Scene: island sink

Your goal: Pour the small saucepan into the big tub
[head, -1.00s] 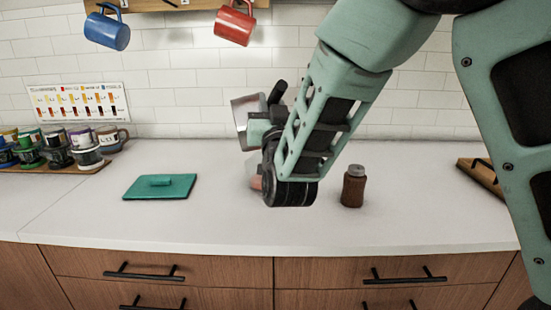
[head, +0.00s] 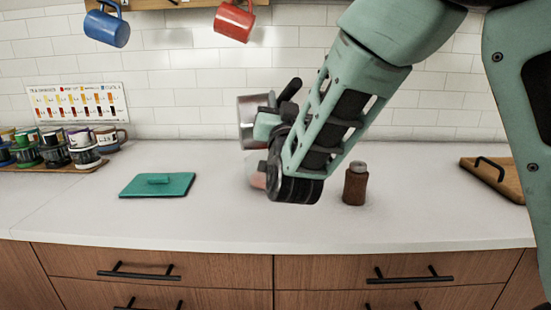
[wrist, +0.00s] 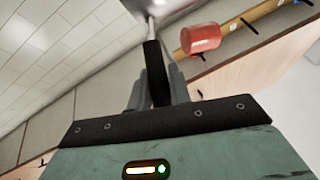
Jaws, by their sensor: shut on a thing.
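The small saucepan (head: 251,122) is shiny metal with a black handle (head: 290,90). It is held in the air above the counter, tipped on its side; its inside is hidden. My gripper (wrist: 155,75) is shut on the handle, and part of the pan (wrist: 150,8) shows beyond it in the wrist view. In the head view my gripper (head: 268,126) is beside the pan. A pale, see-through container (head: 254,172) with something pinkish, probably the big tub, stands on the counter below the pan. My wrist hides most of it. I cannot tell whether anything is pouring.
A teal lid (head: 157,185) lies on the counter to the left. A brown shaker (head: 355,186) stands right of my wrist. Mugs and jars (head: 84,148) stand far left, and a wooden board (head: 492,178) lies right. A blue mug (head: 107,27) and a red mug (head: 233,22) hang above.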

